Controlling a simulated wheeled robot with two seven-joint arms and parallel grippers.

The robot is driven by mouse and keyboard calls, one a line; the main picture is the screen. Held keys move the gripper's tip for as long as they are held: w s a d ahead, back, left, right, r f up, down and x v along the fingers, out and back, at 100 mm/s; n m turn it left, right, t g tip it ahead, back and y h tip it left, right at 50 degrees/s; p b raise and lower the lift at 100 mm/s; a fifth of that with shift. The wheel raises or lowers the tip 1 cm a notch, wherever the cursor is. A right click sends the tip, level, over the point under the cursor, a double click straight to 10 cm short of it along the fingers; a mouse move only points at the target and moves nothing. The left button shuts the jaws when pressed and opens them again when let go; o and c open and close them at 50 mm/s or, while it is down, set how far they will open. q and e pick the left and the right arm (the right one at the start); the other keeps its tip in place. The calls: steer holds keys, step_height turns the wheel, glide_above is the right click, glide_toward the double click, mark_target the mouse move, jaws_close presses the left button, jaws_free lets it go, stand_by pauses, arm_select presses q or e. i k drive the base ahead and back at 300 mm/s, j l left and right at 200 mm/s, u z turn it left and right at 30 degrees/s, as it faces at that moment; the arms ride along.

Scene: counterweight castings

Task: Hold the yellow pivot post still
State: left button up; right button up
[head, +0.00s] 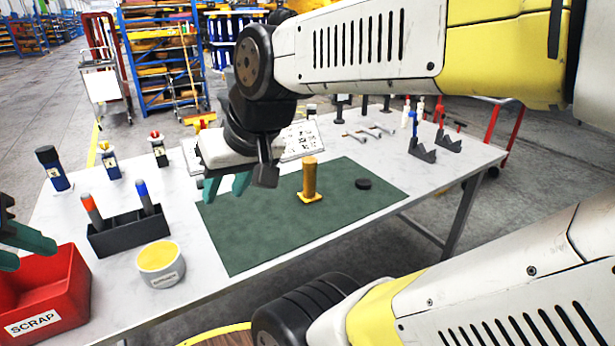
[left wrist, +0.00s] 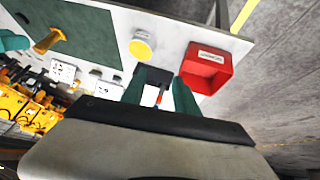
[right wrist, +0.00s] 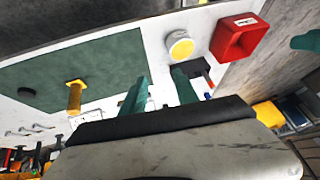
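The yellow pivot post (head: 310,180) stands upright on a square base on the green mat (head: 240,240). It also shows in the left wrist view (left wrist: 48,41) and in the right wrist view (right wrist: 75,96). My right gripper (head: 228,187) is above the mat's left part, left of the post and apart from it. Its teal fingers are spread with nothing between them. My left gripper (head: 18,248) is at the left picture edge, partly cut off, near the red bin and far from the post. Its fingers are apart and empty in the left wrist view (left wrist: 160,95).
A black caddy (head: 128,232) with orange and blue handled tools, a yellow-topped tub (head: 160,264) and a red SCRAP bin (head: 45,295) stand at the left. A black puck (head: 363,184) lies right of the post. Several small bottles stand behind; dark stands (head: 422,150) are at the far right.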

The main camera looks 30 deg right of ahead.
mark_target(309, 195)
steer(key=z, duration=1.3)
